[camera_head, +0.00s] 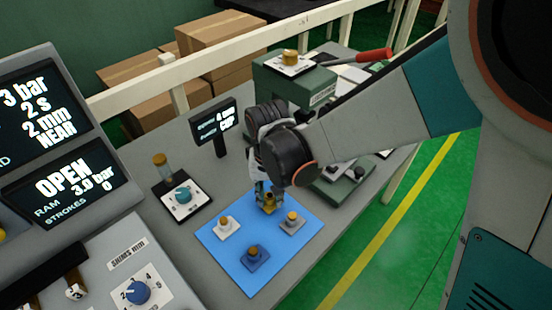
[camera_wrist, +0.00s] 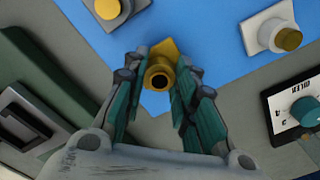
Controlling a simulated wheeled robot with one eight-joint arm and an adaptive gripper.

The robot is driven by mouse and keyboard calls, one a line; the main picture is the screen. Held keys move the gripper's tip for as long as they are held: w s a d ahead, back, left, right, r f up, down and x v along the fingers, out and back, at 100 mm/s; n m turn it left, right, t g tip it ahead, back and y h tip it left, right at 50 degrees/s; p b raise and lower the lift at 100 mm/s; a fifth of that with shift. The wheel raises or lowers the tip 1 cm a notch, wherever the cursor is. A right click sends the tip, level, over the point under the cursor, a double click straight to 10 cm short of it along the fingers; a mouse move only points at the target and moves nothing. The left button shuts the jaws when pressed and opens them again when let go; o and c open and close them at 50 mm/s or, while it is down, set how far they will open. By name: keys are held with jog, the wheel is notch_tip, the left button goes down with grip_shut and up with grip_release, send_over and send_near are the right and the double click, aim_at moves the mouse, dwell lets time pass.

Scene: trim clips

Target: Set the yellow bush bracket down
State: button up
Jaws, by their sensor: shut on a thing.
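The yellow bush bracket (camera_wrist: 159,75) is between my gripper's fingers in the wrist view, with its round bush facing the camera and a pointed yellow plate behind it. My gripper (camera_wrist: 159,88) is shut on it. In the head view my gripper (camera_head: 268,193) points down at the far corner of the blue mat (camera_head: 221,259), with the yellow bracket (camera_head: 269,207) low between the fingertips. Whether the bracket touches the mat cannot be told. The mat also shows in the wrist view (camera_wrist: 205,35).
A dial box (camera_head: 183,199) is left of the mat. A small display (camera_head: 214,125) and a green machine (camera_head: 300,83) stand behind.

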aim_at(270, 197)
jog(key=shift+f, duration=0.3)
jog(key=shift+f, duration=0.2)
jog(key=o, duration=1.1)
notch_tip(270, 197, up, 12)
jog(key=p, duration=0.8)
jog(key=shift+s+r+p, duration=0.1)
jog(key=shift+r+p, duration=0.1)
jog(key=shift+p, duration=0.15)
